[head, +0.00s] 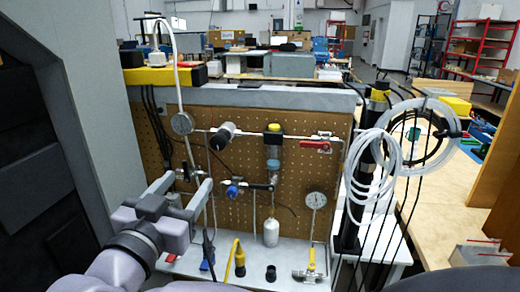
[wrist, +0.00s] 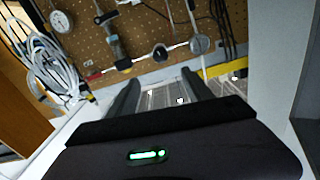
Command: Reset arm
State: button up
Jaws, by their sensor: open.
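My gripper (head: 182,190) is at the lower left in the head view, in front of the pegboard panel (head: 140,125). Its two grey fingers stand apart with nothing seen between them. In the wrist view my gripper (wrist: 160,85) shows from behind, its fingers reaching toward the panel (wrist: 230,15). In the head view the fingers overlap pipes and fittings at the panel's left side; I cannot tell whether they touch.
The panel carries a red-handled valve (head: 316,145), a pressure gauge (head: 315,199), a blue-knobbed valve (head: 232,190) and a white bottle (head: 271,232). Coiled white tubing (head: 372,165) hangs at the right. A grey wall (head: 85,90) stands close on the left. A wooden table (head: 450,200) lies right.

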jog(key=shift+w, duration=0.15)
jog(key=s+d+f+m+g+h, duration=0.1)
jog(key=d+f+g, duration=0.2)
jog(key=d, duration=0.6)
jog(key=s+d+f+g+h, duration=0.2)
jog(key=d+f+g, duration=0.15)
jog(key=d, duration=0.45)
jog(key=s+d+f+m+g+h, duration=0.1)
jog(key=d+f+g, duration=0.2)
jog(key=d, duration=0.6)
jog(key=s+d+f+g+y, duration=0.2)
jog(key=s+d+f+g, duration=0.2)
jog(key=s, duration=0.3)
jog(key=s+a+f+t+y, duration=0.1)
jog(key=s+a+y, duration=0.3)
jog(key=s+y, duration=0.2)
jog(key=shift+s+y, duration=0.2)
jog(key=shift+y, duration=0.1)
jog(key=shift+f+t, duration=0.1)
jog(key=shift+t, duration=0.15)
